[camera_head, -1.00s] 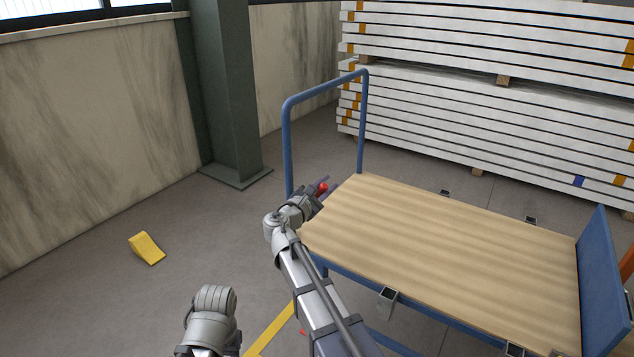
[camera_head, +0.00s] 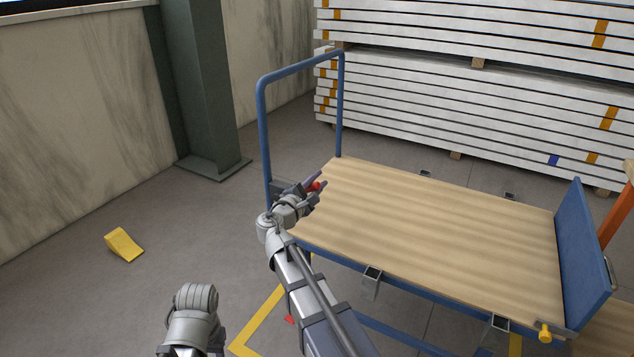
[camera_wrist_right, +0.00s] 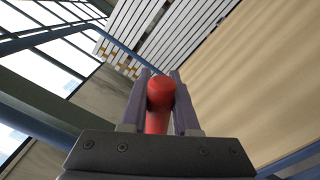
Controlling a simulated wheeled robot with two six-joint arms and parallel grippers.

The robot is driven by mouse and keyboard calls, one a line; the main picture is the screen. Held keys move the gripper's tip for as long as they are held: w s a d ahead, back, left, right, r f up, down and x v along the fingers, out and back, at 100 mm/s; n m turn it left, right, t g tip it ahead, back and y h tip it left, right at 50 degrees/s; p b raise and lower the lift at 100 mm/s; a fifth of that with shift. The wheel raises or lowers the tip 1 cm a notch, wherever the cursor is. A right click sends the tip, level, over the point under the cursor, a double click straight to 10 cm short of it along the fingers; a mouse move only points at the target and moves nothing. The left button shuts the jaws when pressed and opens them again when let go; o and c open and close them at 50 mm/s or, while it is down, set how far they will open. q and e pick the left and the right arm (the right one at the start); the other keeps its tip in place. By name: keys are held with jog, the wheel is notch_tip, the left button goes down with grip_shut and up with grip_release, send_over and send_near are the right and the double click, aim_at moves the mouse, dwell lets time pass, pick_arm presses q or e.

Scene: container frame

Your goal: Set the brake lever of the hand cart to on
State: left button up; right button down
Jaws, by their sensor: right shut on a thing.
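The hand cart (camera_head: 430,215) has a wooden deck and a blue push handle (camera_head: 262,130) at its left end. The brake lever's red grip (camera_head: 316,186) shows at the left end of the deck, near the foot of the push handle. My right gripper (camera_head: 319,182) is shut on the red grip. In the right wrist view the red grip (camera_wrist_right: 159,108) stands between the two fingers of the gripper (camera_wrist_right: 160,76). The lever's lower part is hidden by my gripper. Part of my left arm shows at the bottom; its fingers cannot be seen.
A yellow wedge (camera_head: 124,245) lies on the open floor at the left. A green column (camera_head: 200,90) stands behind it. Stacked white panels (camera_head: 450,115) are behind the cart. A blue end board (camera_head: 583,255) stands at the deck's right end. Yellow floor lines (camera_head: 262,318) run by the cart.

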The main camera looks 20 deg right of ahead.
aim_at(310, 189)
jog(key=c, duration=0.7)
grip_release()
jog(key=shift+o, duration=0.2)
jog(key=shift+v, duration=3.95)
jog(key=s+a+f+m+g+y, duration=0.35)
jog(key=s+f, duration=0.25)
jog(key=f, duration=0.2)
jog(key=s+a+f+m+g+y, duration=0.3)
jog(key=s+f+m, duration=0.15)
jog(key=f, duration=0.35)
jog(key=s+a+f+m+g+y, duration=0.2)
jog(key=s+a+f+g+y, duration=0.35)
jog(key=s+a, duration=0.65)
notch_tip(310, 189, up, 33)
jog(key=y+p, duration=0.1)
jog(key=p, duration=3.2)
jog(key=shift+s+a+t, duration=0.35)
jog(key=shift+s+t, duration=0.05)
